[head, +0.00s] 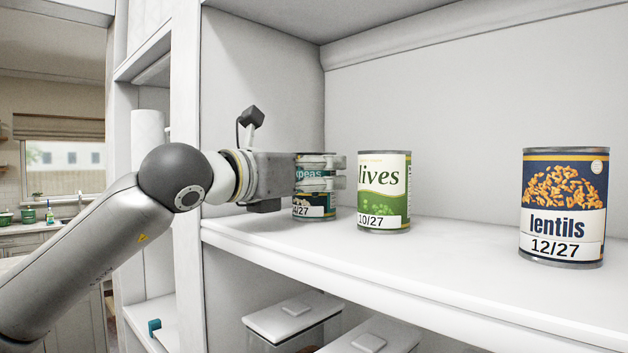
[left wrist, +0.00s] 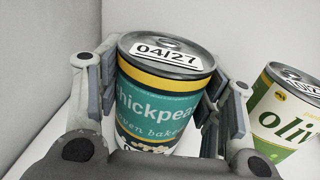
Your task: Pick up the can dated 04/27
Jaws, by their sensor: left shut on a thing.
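The chickpeas can (head: 314,212) stands at the left end of the shelf, partly hidden behind my left gripper (head: 338,174) in the head view. Its teal, yellow and dark label shows in the left wrist view (left wrist: 158,104), with 04/27 on its top. The fingers of my left gripper lie on both sides of the can in the left wrist view (left wrist: 165,92), and the gripper is shut on it. The can looks upright; I cannot tell whether it touches the shelf. My right gripper is not in view.
A green and cream olives can (head: 383,190), dated 10/27, stands close to the right of the chickpeas can. A lentils can (head: 563,205), dated 12/27, stands farther right. The shelf (head: 450,250) is bare between them. Lidded containers (head: 293,315) sit on the level below.

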